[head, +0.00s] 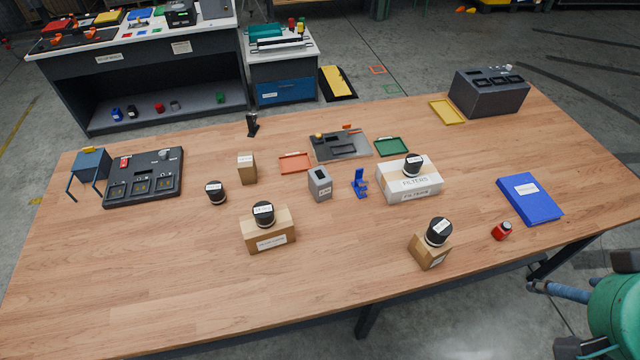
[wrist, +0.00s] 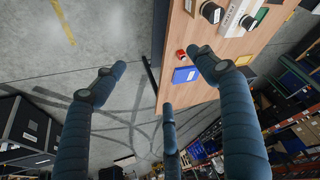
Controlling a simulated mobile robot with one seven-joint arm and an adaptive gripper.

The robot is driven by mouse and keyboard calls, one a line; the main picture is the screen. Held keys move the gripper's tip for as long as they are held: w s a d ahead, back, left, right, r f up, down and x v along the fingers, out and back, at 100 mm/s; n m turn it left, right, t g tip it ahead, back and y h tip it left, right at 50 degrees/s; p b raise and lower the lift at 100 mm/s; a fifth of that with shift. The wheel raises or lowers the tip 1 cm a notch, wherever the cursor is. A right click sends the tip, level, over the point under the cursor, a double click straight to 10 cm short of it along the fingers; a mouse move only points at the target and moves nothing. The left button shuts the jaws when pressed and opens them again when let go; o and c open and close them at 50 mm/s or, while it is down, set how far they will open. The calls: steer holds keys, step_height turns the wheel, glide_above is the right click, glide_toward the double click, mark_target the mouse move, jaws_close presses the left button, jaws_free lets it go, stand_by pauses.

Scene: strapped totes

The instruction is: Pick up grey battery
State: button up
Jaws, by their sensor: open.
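A small upright grey block with a dark patch on top and a small label, which looks like the grey battery (head: 320,184), stands near the middle of the wooden table (head: 330,270). It is between an orange tray and a blue stand. I cannot make it out in the wrist view. My gripper (head: 562,312) is at the lower right in the head view, off the table's right front edge and far from the grey block. In the wrist view my gripper (wrist: 160,80) has its fingers spread apart, with nothing between them.
Black-lidded jars stand on cardboard boxes (head: 268,229) and on a white FILTERS box (head: 409,183). A blue binder (head: 530,199) and red item (head: 502,231) lie at right. A blue stand (head: 360,183) and cardboard block (head: 247,169) flank the grey block. The front-left table is clear.

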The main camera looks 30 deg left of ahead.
steer(key=shift+o, duration=0.6)
steer(key=shift+r, duration=0.1)
steer(key=w+a+r+m+g+p, duration=0.1)
steer(key=w+a+r+p, duration=0.15)
steer(key=w+a, duration=0.4)
steer(key=w+a+r+m+g+p, duration=0.1)
steer(key=w+a+r+p, duration=0.15)
steer(key=w, duration=0.65)
steer(key=w+a+f+m+g+y+p, duration=0.1)
steer(key=w+a+f+p, duration=0.1)
steer(key=w+a, duration=0.55)
steer(key=w+a+f+m+p, duration=0.1)
steer(key=w+a, duration=0.3)
steer(key=a, duration=0.6)
steer(key=w+a+f+m+g+p, duration=0.1)
steer(key=w+a+f+p, duration=0.1)
steer(key=a+f, duration=0.5)
steer(key=w+a+f+g+p, duration=0.1)
steer(key=w+a+f+p, duration=0.15)
steer(key=a, duration=0.85)
steer(key=s+a+f+m+h+p, duration=0.1)
steer(key=s+a+f+p, duration=0.1)
steer(key=a+f, duration=1.3)
steer(key=shift+s+a+m+g+p, duration=0.2)
steer(key=shift+s+m+g+p, duration=0.1)
steer(key=shift+s, duration=0.05)
